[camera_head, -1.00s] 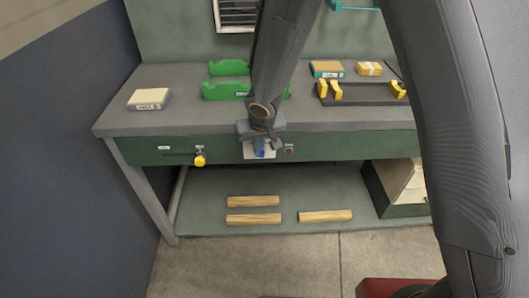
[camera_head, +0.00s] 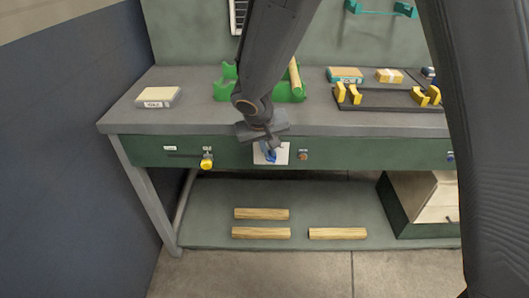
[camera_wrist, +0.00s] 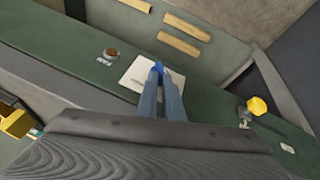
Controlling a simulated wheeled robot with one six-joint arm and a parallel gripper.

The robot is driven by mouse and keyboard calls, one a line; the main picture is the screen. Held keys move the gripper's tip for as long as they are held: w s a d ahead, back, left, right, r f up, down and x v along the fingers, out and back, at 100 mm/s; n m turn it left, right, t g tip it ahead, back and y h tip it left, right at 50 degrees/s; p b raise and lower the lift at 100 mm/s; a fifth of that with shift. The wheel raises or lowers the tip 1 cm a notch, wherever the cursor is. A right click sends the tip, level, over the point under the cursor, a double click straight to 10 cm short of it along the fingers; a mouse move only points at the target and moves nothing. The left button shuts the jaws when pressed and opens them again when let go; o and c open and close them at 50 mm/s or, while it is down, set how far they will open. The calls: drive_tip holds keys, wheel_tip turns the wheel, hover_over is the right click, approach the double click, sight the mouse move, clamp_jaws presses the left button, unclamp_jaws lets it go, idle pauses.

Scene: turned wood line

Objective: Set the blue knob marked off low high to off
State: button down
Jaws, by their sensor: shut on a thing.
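The blue knob (camera_head: 270,155) sits on a white plate (camera_head: 283,155) on the green front panel of the bench. My gripper (camera_head: 269,147) reaches down to it from above and is shut on it. In the wrist view the knob (camera_wrist: 158,68) shows as blue between the tips of my two fingers (camera_wrist: 160,78). The fingers hide most of the knob. The off, low and high marks on the plate (camera_wrist: 135,75) cannot be read, so the setting is unclear.
A yellow knob (camera_head: 207,162) is on the panel to the left, a brown-red button (camera_head: 303,155) to the right. Wood pieces (camera_head: 261,232) lie on the lower shelf. A green cradle (camera_head: 222,90), a black rack (camera_head: 385,105) and a labelled block (camera_head: 158,97) stand on the bench top (camera_head: 200,118).

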drive_tip(key=shift+s+f+b, duration=0.15)
drive_tip(key=shift+f+b, duration=0.25)
idle(0.6)
drive_tip(key=shift+r, duration=0.15)
drive_tip(key=shift+w+a+r+p, duration=0.1)
drive_tip(key=shift+w+r+p, duration=0.1)
drive_tip(key=shift+r+p, duration=0.5)
drive_tip(key=w+d+r+v, duration=0.1)
drive_tip(key=d+v, duration=0.2)
drive_tip(key=v, duration=0.9)
drive_tip(key=s+d+f+m+g, duration=0.2)
drive_tip(key=s+d+f, duration=0.1)
drive_tip(key=s+d, duration=0.5)
drive_tip(key=s+d+f+m+g+y, duration=0.1)
drive_tip(key=s+d+f+g, duration=0.1)
drive_tip(key=s+d, duration=0.7)
drive_tip(key=d+f+p, duration=0.1)
drive_tip(key=d, duration=0.4)
drive_tip(key=shift+d+f+m+g, duration=0.25)
drive_tip(key=shift+f+m+g, duration=0.05)
drive_tip(key=shift+m, duration=0.1)
